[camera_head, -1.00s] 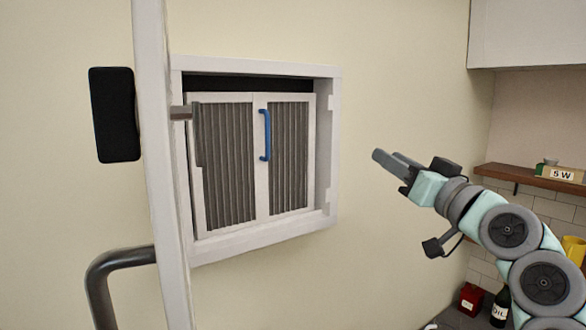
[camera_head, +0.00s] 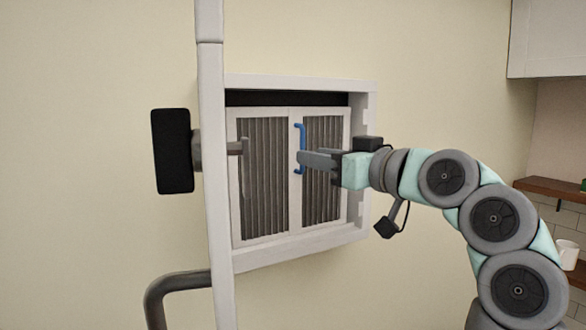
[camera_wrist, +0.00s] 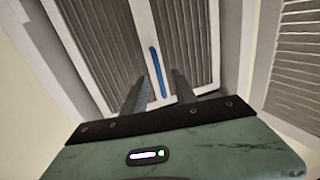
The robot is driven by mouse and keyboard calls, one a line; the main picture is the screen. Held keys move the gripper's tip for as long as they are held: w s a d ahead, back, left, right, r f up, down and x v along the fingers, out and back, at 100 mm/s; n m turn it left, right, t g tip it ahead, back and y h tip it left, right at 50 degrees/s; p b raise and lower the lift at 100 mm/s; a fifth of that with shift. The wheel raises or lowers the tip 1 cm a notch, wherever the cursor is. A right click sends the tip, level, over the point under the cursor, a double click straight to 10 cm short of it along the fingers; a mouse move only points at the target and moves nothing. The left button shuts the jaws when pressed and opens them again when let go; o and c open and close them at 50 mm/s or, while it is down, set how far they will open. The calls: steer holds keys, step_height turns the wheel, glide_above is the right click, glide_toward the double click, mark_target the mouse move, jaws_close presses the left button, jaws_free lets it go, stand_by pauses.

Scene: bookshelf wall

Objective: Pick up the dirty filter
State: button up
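The filter (camera_head: 265,150) is a white frame with grey pleated panels and a blue vertical handle (camera_head: 300,130) on its middle bar. It sits inside a white wall housing (camera_head: 300,245). It also shows in the wrist view (camera_wrist: 197,35), where no clear dirt can be made out. My gripper (camera_head: 302,160) is in front of the filter, at the handle, and overlaps the handle's middle. In the wrist view my gripper (camera_wrist: 160,90) is open, with one finger on each side of the handle (camera_wrist: 158,72). I cannot tell whether the fingers touch it.
A white upright panel edge (camera_head: 213,200) with a black plate (camera_head: 172,151) stands at the housing's left side. A dark pipe (camera_head: 175,285) bends out below it. A slatted panel (camera_wrist: 298,60) shows at right in the wrist view. A brown shelf (camera_head: 550,188) is far right.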

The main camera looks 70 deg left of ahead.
mark_target(296, 176)
steer(key=x, duration=0.3)
steer(key=shift+a+r+p, duration=0.1)
steer(key=shift+r+p, duration=0.05)
steer(key=shift+p, duration=0.25)
jaws_close()
stand_by(1.1)
